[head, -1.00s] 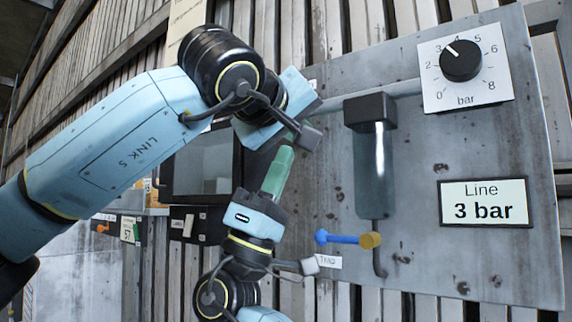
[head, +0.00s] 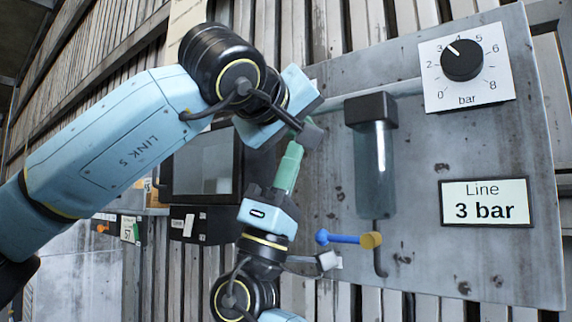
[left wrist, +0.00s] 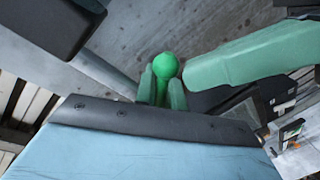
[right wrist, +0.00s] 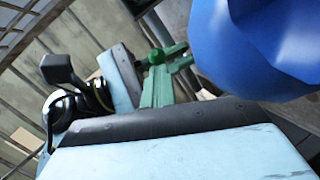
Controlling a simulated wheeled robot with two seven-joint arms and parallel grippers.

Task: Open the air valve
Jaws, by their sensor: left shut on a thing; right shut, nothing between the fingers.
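A green ball-ended handle (left wrist: 167,66) sits between my left gripper's fingers (left wrist: 162,90) in the left wrist view. Its ball also shows in the right wrist view (right wrist: 155,57). In the head view my left arm hides this handle. My right gripper (head: 291,150) points up and is shut and empty, just below the left one. Its green fingers show close beside the ball in the left wrist view; I cannot tell whether they touch it. A blue lever (head: 340,238) on a yellow hub (head: 371,240) is right of my right gripper; a blue knob (right wrist: 262,50) looms large in the right wrist view.
A grey panel (head: 430,150) carries a pressure knob (head: 462,60), a pipe, a clear bowl with a dark cap (head: 372,108) and a sign (head: 485,201) reading "Line 3 bar". A dark-framed screen (head: 208,165) stands behind my arms. My two grippers are crowded together.

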